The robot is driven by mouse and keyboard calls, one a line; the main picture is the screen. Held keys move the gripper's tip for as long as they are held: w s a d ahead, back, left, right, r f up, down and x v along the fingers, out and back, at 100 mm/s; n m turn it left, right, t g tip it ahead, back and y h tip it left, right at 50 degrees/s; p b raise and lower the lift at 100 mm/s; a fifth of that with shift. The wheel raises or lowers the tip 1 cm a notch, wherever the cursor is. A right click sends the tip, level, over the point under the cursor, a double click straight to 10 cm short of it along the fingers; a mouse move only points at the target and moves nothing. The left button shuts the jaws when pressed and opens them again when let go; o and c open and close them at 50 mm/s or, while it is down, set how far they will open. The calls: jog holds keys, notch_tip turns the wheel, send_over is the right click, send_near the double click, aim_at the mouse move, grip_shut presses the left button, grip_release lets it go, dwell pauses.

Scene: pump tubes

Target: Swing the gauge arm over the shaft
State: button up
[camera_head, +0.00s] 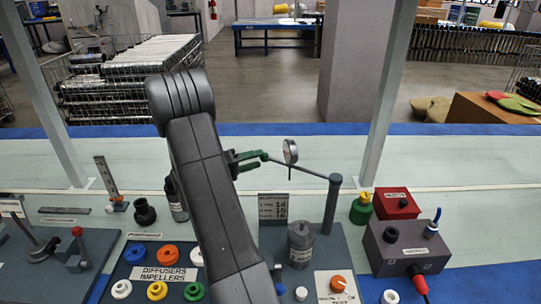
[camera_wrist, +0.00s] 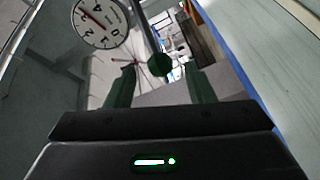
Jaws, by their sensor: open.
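The gauge arm (camera_head: 312,172) is a thin grey bar running left from the top of an upright post (camera_head: 332,205). A round white dial gauge (camera_head: 290,151) sits on it, and the dial also shows large in the wrist view (camera_wrist: 100,22). A green ball knob (camera_wrist: 160,64) is at the bar's free end. My gripper (camera_head: 256,160) is open at that end, left of the gauge. In the wrist view its two green fingers (camera_wrist: 161,78) stand either side of the knob; contact cannot be told. A grey labelled cylinder (camera_head: 300,240), perhaps the shaft, stands below the bar.
A grey box with a red plug (camera_head: 405,245) and a red box (camera_head: 396,203) stand right of the post. A diffusers and impellers tray (camera_head: 150,262) lies left of my arm. A small number sign (camera_head: 273,208) stands behind the cylinder. The pale bench behind is mostly clear.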

jog(key=x, duration=0.6)
jog(key=shift+c, duration=0.2)
jog(key=shift+s+a, duration=0.1)
grip_shut()
